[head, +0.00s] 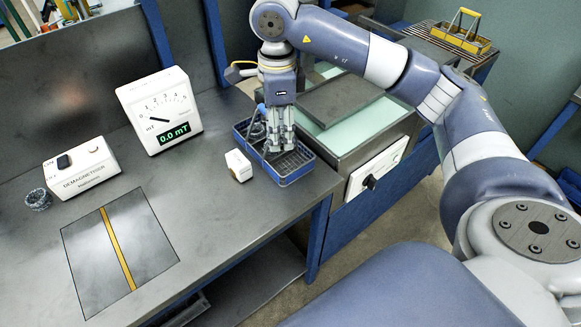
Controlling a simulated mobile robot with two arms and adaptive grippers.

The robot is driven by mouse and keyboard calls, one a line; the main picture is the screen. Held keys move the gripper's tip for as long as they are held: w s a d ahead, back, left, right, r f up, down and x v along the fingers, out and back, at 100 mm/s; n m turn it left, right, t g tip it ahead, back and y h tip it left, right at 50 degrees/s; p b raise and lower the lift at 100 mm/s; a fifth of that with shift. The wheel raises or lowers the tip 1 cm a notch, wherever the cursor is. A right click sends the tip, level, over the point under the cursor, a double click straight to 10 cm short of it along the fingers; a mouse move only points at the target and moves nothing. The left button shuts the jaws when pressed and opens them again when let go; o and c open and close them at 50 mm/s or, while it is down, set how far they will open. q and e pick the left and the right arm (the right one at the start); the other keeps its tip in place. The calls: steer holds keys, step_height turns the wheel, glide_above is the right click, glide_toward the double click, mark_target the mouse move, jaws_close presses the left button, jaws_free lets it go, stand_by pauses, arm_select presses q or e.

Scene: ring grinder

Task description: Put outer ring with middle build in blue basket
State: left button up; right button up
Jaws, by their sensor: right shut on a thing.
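The blue basket (292,179) stands near the right edge of the grey bench, with a wire-mesh floor. My right gripper (280,148) points down into the basket. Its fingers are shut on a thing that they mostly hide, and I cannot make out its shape. A round grey part (257,131) shows beside the fingers at the basket's left side; I cannot tell whether it touches them. A small dark ring (38,200) lies at the far left of the bench by the demagnetiser. My left gripper is not in view.
The demagnetiser box (82,168) and a meter reading 0.0 mT (160,110) stand at the back left. A small white block (238,165) sits just left of the basket. A dark plate with a yellow stripe (120,250) lies in front. A yellow basket (462,35) is at the back right.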

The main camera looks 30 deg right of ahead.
steer(key=w+d+r+m, duration=0.2)
steer(key=w+d+m, duration=0.15)
steer(key=m, duration=0.55)
steer(key=m+p, duration=0.2)
steer(key=m, duration=0.2)
glide_above(291, 167)
step_height(291, 167, down, 13)
steer(key=shift+a+f, duration=0.1)
step_height(291, 167, down, 4)
steer(key=shift+f+p, duration=0.1)
steer(key=shift+p, duration=0.2)
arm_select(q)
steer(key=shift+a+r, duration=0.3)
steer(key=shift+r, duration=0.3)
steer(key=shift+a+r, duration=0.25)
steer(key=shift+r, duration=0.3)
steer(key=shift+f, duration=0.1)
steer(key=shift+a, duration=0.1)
arm_select(e)
steer(key=o, duration=0.8)
steer(key=shift+f, duration=0.1)
steer(key=shift+o, duration=0.2)
